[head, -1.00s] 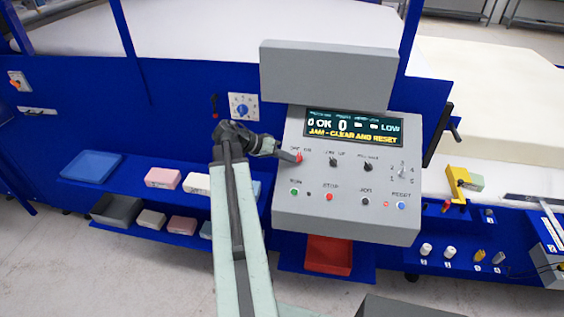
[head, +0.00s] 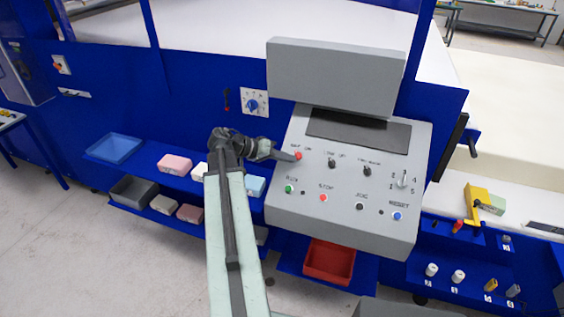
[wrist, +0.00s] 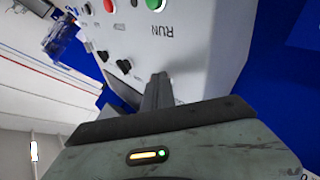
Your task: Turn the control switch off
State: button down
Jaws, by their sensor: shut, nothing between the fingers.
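The grey control panel (head: 340,222) slopes beneath a dark, blank display (head: 358,130). A small red-tipped switch (head: 298,156) is at its upper left, with small off/on style lettering above it. My gripper (head: 290,156) is shut, with its tips right at the left side of this switch; whether they touch cannot be told. In the wrist view my shut fingers (wrist: 157,92) lie against or close over the panel face, and the red switch is hidden there. Two black knobs (head: 332,163) and (head: 367,171) sit to the right of it.
Below the switch are a green RUN button (head: 289,188), a red STOP button (head: 323,198), a black JOG button (head: 359,206) and a blue RESET button (head: 397,216). A grey box (head: 335,77) stands above. A red bin (head: 330,262) is underneath.

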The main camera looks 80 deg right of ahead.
jog(key=shift+s+a, duration=0.2)
jog(key=shift+w+f, duration=0.1)
jog(key=shift+f, duration=0.05)
jog(key=shift+a, duration=0.1)
jog(key=shift+s, duration=0.2)
dwell(0.7)
